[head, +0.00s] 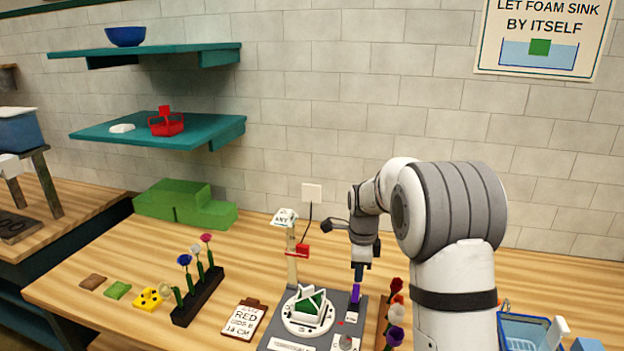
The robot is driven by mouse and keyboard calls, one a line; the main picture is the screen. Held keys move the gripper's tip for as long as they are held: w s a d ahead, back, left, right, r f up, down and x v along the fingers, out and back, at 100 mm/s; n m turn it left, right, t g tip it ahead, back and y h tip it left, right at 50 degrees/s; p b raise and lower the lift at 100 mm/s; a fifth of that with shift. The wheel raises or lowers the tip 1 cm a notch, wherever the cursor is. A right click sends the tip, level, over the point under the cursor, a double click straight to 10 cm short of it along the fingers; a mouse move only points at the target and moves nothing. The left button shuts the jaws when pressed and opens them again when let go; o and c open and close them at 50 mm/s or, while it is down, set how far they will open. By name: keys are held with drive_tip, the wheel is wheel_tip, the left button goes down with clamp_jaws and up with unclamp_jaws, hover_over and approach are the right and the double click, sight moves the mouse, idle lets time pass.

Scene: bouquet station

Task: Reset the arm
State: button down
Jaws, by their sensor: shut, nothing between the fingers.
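My arm reaches over the wooden bench, and my gripper (358,272) points down above the right part of a grey station plate (350,318). Its narrow fingers look shut, with no flower in them. A small purple piece (354,293) shows right below the fingertips; I cannot tell whether they touch it. On the plate, left of the gripper, a white round holder (288,318) carries a green and white block (309,304).
A dark rack (198,297) holds several flowers on the left. More flowers (396,311) stand close right of the plate. A post with a red piece (302,250) rises behind it. A blue basket (525,330) is at lower right. Green foam blocks (182,204) lie at the back.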

drive_tip(key=s+r+n+t, duration=0.2)
drive_tip(key=s+r+n, duration=0.75)
drive_tip(key=s, duration=0.55)
drive_tip(key=s+n+t, duration=0.1)
drive_tip(key=s+n, duration=0.9)
drive_tip(key=s, duration=0.6)
drive_tip(key=shift+s+d+b, duration=0.25)
drive_tip(key=shift+b, duration=0.1)
drive_tip(key=shift+n, duration=0.25)
